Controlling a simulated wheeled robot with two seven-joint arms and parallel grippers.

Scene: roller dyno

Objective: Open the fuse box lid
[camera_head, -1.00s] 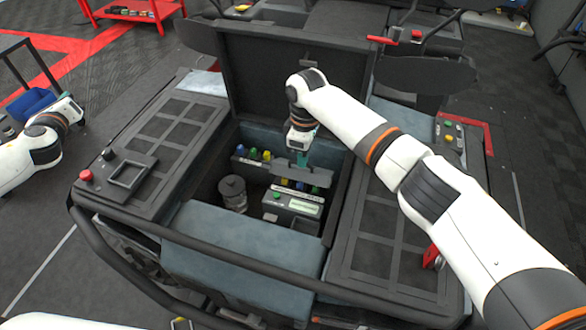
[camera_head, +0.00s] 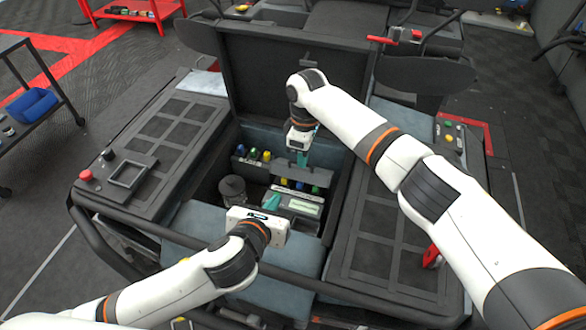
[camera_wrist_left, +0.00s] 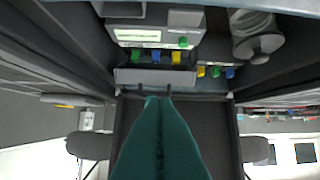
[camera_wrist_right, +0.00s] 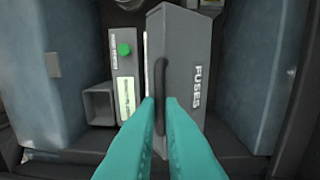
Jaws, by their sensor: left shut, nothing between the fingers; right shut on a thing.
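The fuse box lid (camera_head: 316,176) is a grey panel in the open bay, and colored fuses (camera_head: 300,186) show below its front edge. In the right wrist view the lid (camera_wrist_right: 193,50) bears the word FUSES and a dark handle (camera_wrist_right: 161,62). My right gripper (camera_head: 303,158) is shut on this handle, with its teal fingers at either side of it. My left gripper (camera_head: 272,202) is shut and empty, in front of the lid and above the near part of the bay. It also shows in the left wrist view (camera_wrist_left: 158,100). The lid's exact angle is hard to tell.
A grey device (camera_head: 302,206) with a display and green button sits in front of the lid. A dark capped canister (camera_head: 232,188) stands left of it. More colored fuses (camera_head: 254,153) lie further left. A raised hood (camera_head: 265,80) stands behind, and bay walls hem in both sides.

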